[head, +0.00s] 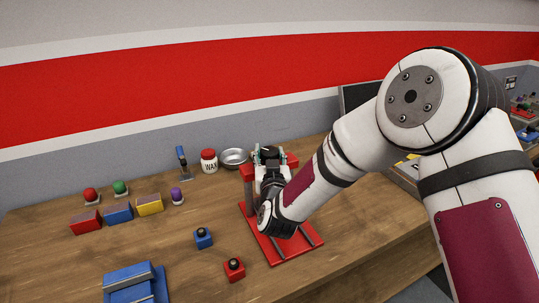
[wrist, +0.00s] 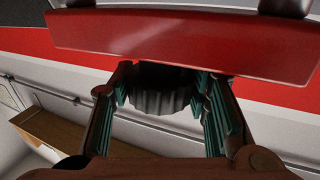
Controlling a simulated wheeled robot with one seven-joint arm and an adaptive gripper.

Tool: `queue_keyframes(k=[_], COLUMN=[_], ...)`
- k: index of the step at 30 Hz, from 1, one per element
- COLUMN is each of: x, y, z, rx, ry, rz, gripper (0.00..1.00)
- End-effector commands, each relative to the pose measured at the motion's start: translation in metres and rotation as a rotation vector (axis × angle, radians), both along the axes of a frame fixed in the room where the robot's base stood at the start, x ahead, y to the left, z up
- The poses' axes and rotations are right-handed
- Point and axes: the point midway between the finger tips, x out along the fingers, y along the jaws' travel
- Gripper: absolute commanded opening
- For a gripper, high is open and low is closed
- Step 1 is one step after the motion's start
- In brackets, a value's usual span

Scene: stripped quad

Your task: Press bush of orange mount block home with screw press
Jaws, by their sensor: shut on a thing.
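The red screw press (head: 290,246) stands on the wooden bench, with a base plate, an upright and a crossbeam. Its red crossbeam also shows across the top of the wrist view (wrist: 180,42). My gripper (head: 268,156) is at the top of the press. In the wrist view, its green-padded fingers (wrist: 163,92) are on either side of a dark ridged knob (wrist: 158,100), and it is shut on this knob. No orange mount block or bush can be made out. My arm hides much of the inside of the press.
A blue block (head: 203,239) and a red block (head: 234,269) with dark tops stand left of the press. A blue fixture (head: 135,284) is at the front left. Coloured bins (head: 118,213), a wax jar (head: 209,161) and a metal bowl (head: 234,157) stand farther back.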

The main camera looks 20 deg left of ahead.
Motion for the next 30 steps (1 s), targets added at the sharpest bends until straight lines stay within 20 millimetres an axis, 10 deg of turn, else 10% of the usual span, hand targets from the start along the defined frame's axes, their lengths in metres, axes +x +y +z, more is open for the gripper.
queue_keyframes(k=[13,14,16,30], x=[0.0,0.0,0.0,-0.011], y=[0.0,0.0,0.0,-0.004], z=[0.0,0.0,0.0,0.0], rx=[0.0,0.0,0.0,-0.001], ry=[-0.001,-0.001,-0.001,0.0], rz=[-0.067,-0.067,-0.067,-0.065], gripper=[0.15,0.47,0.63,0.64])
